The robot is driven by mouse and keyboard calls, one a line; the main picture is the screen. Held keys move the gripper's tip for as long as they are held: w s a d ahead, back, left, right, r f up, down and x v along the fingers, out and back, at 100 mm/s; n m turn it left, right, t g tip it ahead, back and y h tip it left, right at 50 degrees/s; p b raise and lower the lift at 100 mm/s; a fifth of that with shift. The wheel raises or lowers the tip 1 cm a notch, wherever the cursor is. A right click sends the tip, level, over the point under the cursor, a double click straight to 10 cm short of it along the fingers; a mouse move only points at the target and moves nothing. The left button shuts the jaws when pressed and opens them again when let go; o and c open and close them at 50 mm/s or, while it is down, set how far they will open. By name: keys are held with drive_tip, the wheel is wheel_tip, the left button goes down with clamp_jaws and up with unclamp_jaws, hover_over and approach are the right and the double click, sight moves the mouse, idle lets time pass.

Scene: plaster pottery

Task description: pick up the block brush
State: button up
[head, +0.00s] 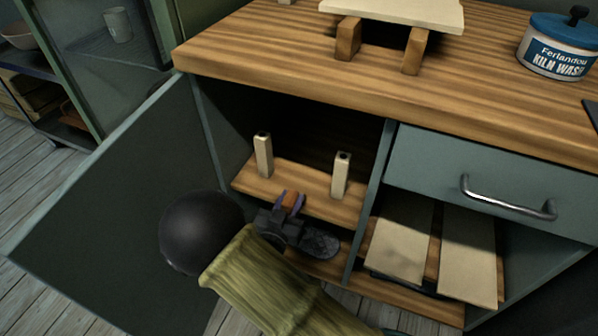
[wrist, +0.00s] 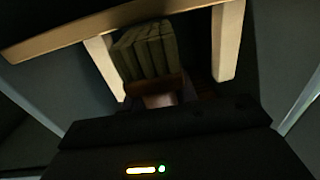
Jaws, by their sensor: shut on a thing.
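The block brush shows in the wrist view as a dark, ridged bristle block (wrist: 146,50) with a brown wooden part (wrist: 158,86) below it in the picture. My gripper (wrist: 160,101) is shut on that brown part. In the head view my gripper (head: 290,203) is at the front of the open cabinet, by the shelf edge, with purple fingers on either side of an orange-brown piece of the brush (head: 291,199). The bristles are hidden in the head view. I cannot tell whether the brush touches the shelf.
Two pale posts (head: 263,156) (head: 341,175) stand on the wooden shelf (head: 300,196), left and right of my gripper. The open cabinet door (head: 115,200) is at the left. A divider (head: 369,200) and pale boards (head: 400,237) are at the right. The worktop (head: 300,85) overhangs above.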

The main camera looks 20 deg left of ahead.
drive_tip(key=s+p, duration=0.1)
drive_tip(key=s, duration=0.4)
drive_tip(key=shift+s, duration=0.25)
idle(0.3)
